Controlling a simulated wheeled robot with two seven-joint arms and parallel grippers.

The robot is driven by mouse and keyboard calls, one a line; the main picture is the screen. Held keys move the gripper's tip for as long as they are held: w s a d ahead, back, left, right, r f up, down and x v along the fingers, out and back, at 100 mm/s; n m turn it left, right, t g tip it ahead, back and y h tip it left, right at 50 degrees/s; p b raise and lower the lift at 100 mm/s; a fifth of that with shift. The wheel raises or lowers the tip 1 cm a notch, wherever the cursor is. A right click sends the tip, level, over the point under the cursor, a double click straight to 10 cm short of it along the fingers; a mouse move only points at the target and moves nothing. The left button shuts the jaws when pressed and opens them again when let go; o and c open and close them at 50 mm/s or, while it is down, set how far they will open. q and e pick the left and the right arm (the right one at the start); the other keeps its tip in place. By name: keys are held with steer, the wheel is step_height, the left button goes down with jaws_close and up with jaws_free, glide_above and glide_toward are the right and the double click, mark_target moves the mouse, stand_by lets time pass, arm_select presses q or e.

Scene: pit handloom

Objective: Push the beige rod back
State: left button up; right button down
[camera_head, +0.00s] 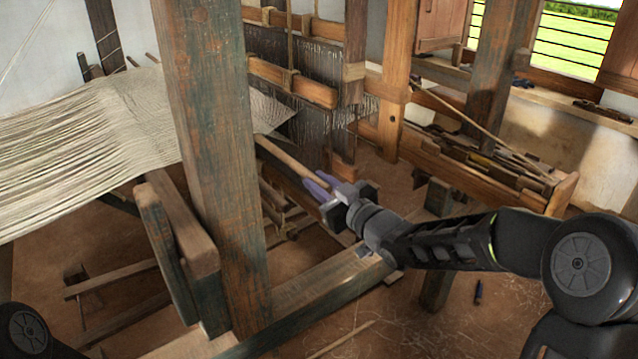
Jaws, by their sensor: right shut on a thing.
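The beige rod (284,158) slopes from behind the thick upright post down to the right, beside the hanging heddles. My right gripper (321,187), with purple fingers, is shut on the rod's near end. The rod's far end is partly hidden behind the post and near the cloth edge. My left gripper is out of view; only a dark part of my left arm shows at the bottom left corner.
The upright post (215,150) stands left of my right gripper. Pale warp threads (80,140) stretch left. A low beam (330,285) crosses below. A wooden trough (470,160) holds several sticks at the right.

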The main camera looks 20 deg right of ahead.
stand_by(0.9)
steer(key=a+b, duration=0.1)
steer(key=s+a+b, duration=0.1)
steer(key=a+b, duration=0.1)
steer(key=s+a+b, duration=0.1)
steer(key=a+b, duration=0.1)
steer(key=shift+a+f, duration=0.1)
steer(key=shift+a, duration=0.05)
steer(key=c, duration=1.3)
jaws_free()
steer(key=shift+s, duration=0.1)
